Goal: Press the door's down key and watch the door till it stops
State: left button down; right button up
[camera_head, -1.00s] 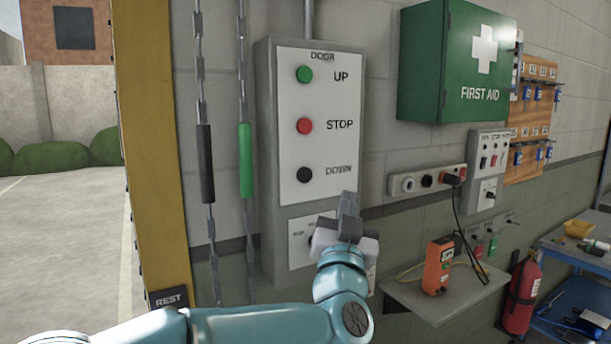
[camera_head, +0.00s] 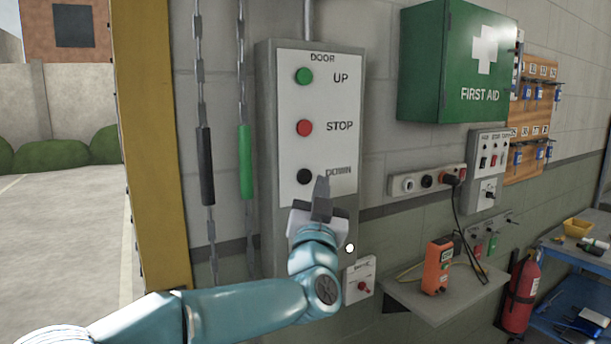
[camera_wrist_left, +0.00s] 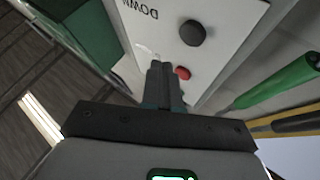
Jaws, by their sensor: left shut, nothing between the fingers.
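The door control box (camera_head: 268,150) is on the wall, with a green UP key (camera_head: 304,76), a red STOP key (camera_head: 304,127) and a black DOWN key (camera_head: 304,176). My left gripper (camera_head: 323,185) is shut and empty, its tips just right of and below the DOWN key, overlapping the DOWN label. In the left wrist view the black DOWN key (camera_wrist_left: 193,33) is beyond the shut fingertips (camera_wrist_left: 157,66), apart from them. The red STOP key (camera_wrist_left: 183,73) also shows there, partly behind the fingers. My right gripper is out of view. The doorway at left is open to the yard.
Chains with a black grip (camera_head: 206,165) and a green grip (camera_head: 245,160) hang left of the box. A yellow door post (camera_head: 155,150) stands further left. A shelf (camera_head: 440,305) with an orange device (camera_head: 437,268) and a fire extinguisher (camera_head: 521,295) are at right.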

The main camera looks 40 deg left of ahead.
aim_at(305, 177)
pick_arm(q)
jog(key=shift+w+a, duration=0.3)
jog(key=shift+a, duration=0.4)
jog(key=shift+w+a, duration=0.3)
jog(key=shift+a, duration=0.35)
dwell(1.1)
jog(key=shift+w+a+b, duration=0.15)
jog(key=shift+a+b, duration=0.2)
jog(key=shift+a, duration=0.05)
